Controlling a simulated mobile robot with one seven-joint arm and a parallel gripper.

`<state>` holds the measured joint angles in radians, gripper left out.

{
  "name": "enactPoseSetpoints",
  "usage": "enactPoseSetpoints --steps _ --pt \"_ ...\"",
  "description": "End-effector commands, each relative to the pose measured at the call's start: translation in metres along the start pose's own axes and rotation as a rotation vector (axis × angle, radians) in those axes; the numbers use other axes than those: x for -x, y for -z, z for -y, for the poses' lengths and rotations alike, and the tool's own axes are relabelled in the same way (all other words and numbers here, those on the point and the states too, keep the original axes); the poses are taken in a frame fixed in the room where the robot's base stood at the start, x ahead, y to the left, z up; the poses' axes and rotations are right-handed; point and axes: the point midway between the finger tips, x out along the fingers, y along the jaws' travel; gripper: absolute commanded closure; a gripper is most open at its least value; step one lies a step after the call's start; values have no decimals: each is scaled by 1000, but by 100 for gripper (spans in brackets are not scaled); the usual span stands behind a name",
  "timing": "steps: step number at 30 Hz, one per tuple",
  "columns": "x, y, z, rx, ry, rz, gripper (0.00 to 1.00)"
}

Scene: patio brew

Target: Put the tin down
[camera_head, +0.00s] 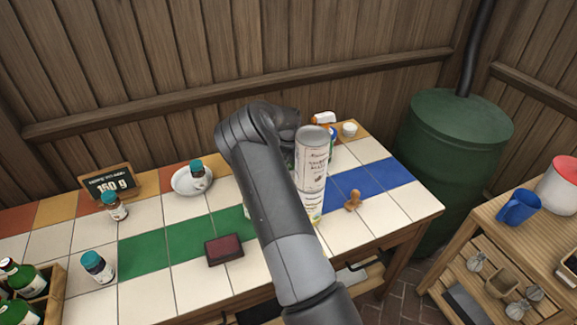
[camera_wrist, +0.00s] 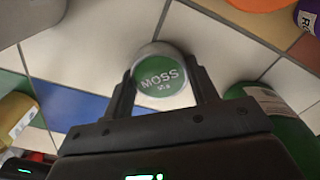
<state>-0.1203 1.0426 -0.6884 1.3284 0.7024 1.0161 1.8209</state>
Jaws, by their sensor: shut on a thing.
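The tin (camera_wrist: 160,80) shows in the wrist view as a round green lid with the word MOSS and a pale grey rim. My gripper (camera_wrist: 165,88) is shut on it, with one dark finger on each side. White tiles lie beyond it; I cannot tell whether its base touches them. In the head view my arm hides the gripper and the tin.
In the head view, a tall pale can (camera_head: 312,160) stands right of my arm, overlapping a labelled container (camera_head: 313,207). A wooden stamp (camera_head: 353,200) lies to their right.

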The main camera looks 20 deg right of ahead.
Motion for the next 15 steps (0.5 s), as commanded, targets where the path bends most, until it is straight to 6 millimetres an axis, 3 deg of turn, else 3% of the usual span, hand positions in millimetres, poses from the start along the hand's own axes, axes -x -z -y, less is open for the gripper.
enactPoseSetpoints --steps 5,6,13,15 --pt "-3 0 0 0 0 -1 70" --pt "-3 0 0 0 0 0 44" --pt "-3 0 0 0 0 -1 26" --pt "-3 0 0 0 0 -1 25"
